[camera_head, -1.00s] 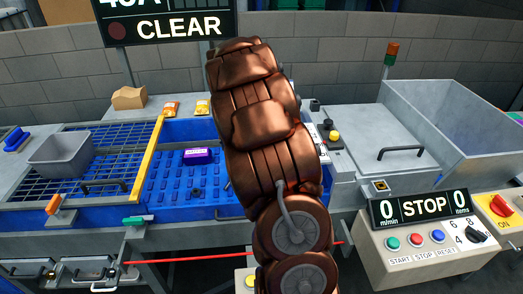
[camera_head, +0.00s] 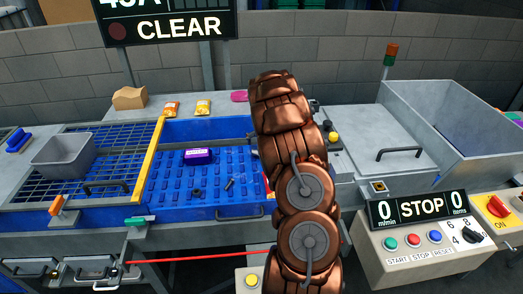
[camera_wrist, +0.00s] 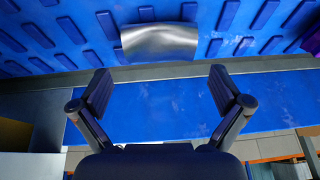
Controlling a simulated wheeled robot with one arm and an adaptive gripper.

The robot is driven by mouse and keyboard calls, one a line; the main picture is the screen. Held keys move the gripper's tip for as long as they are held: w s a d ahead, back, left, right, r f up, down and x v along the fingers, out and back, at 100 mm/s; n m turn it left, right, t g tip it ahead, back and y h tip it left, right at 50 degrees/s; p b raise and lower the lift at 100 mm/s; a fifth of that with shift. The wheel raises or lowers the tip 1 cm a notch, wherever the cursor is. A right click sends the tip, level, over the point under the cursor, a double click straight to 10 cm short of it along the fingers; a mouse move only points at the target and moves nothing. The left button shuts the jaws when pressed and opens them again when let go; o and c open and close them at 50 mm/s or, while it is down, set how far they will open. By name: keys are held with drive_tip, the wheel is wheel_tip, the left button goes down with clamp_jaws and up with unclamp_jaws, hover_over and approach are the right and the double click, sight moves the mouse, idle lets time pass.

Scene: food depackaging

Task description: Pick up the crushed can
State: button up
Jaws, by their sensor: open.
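A silvery, shiny, flattened piece that looks like the crushed can (camera_wrist: 160,42) lies on the ribbed blue surface at the top middle of the wrist view. My gripper (camera_wrist: 160,78) is open and empty, its two dark fingers spread wide. The can shows beyond the fingertips, roughly centred between them, and is not between the fingers. I cannot tell the height of the fingers above the surface. In the head view my copper-coloured arm hides the gripper, and I cannot make out the can there.
A grey bin (camera_head: 63,155) stands further left. A control box (camera_head: 425,240) is front right.

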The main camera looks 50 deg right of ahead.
drive_tip(key=shift+p+x, duration=1.4)
drive_tip(key=shift+x, duration=1.2)
drive_tip(key=shift+s, duration=0.1)
drive_tip(key=c, duration=0.9)
